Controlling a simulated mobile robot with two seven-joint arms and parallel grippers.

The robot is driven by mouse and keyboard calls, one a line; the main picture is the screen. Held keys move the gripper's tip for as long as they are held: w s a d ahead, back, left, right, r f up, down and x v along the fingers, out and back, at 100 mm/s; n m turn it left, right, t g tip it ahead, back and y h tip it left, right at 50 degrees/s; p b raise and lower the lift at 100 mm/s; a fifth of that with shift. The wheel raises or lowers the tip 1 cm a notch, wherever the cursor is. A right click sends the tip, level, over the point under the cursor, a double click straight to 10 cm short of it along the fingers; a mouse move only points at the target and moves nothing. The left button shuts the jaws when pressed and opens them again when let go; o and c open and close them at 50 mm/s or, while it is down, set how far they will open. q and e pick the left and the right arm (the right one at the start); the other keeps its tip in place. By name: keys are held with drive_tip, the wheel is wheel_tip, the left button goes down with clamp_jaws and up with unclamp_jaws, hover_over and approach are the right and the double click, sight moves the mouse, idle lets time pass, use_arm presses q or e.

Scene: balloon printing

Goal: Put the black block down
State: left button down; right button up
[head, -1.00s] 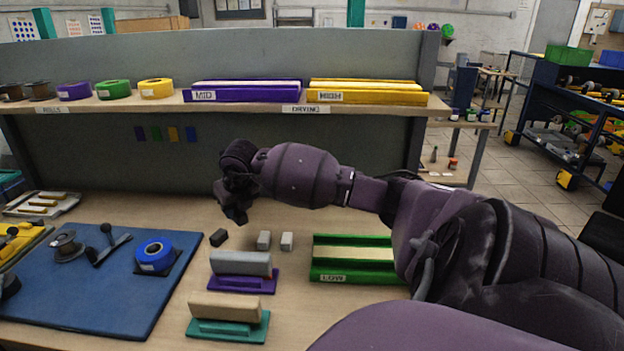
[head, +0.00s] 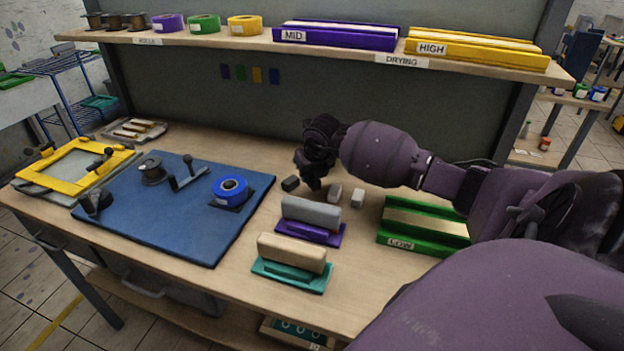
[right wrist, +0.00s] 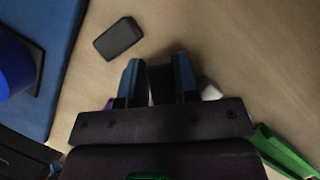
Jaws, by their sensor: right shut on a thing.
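My right gripper (head: 313,185) is low over the worktable, between a dark grey block (head: 290,183) and a mid-grey block (head: 335,192). In the right wrist view its two blue-grey fingers (right wrist: 158,80) are shut on a black block (right wrist: 160,84), which shows as a dark shape between them. I cannot tell whether it touches the table. The dark grey block (right wrist: 118,38) lies apart from the fingers on bare wood. In the head view the held block is hard to make out against the dark gripper. My left gripper is not in view.
A light grey block (head: 357,198) stands to the right. A purple holder (head: 310,232) with a grey bar and a teal holder (head: 291,276) with a tan bar are in front. The green LOW rack (head: 425,225) is right, the blue mat (head: 165,215) left. A shelf (head: 330,55) overhangs behind.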

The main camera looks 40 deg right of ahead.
drive_tip(key=shift+f, duration=1.3)
drive_tip(key=o, duration=0.7)
drive_tip(key=shift+f, duration=0.1)
drive_tip(key=shift+s+r, duration=0.15)
drive_tip(key=shift+r, duration=0.45)
drive_tip(key=v, duration=1.1)
drive_tip(key=shift+p, duration=0.3)
